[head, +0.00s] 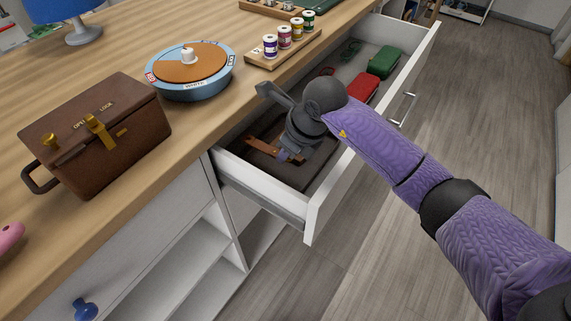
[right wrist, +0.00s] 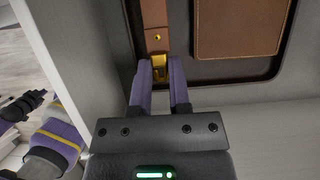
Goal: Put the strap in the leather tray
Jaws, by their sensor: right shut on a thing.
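The strap (right wrist: 154,28) is a brown leather band with a gold stud and buckle, lying in the open drawer. It also shows in the head view (head: 262,148). My right gripper (right wrist: 165,72) reaches down into the drawer, its purple fingers shut on the strap at its buckle end. It also shows in the head view (head: 286,156). A dark tray with a rounded raised rim (right wrist: 282,62) lies below the strap. I cannot tell whether the strap touches it. My left gripper is not clearly visible; dark and purple parts of me show at the left edge of the right wrist view.
The open drawer (head: 310,222) also holds a red case (head: 362,90) and a green case (head: 384,62). A flat brown leather piece (right wrist: 240,30) lies within the tray's rim. On the countertop stand a brown box (head: 130,140), a round blue tin (head: 200,88) and a spool rack (head: 284,50).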

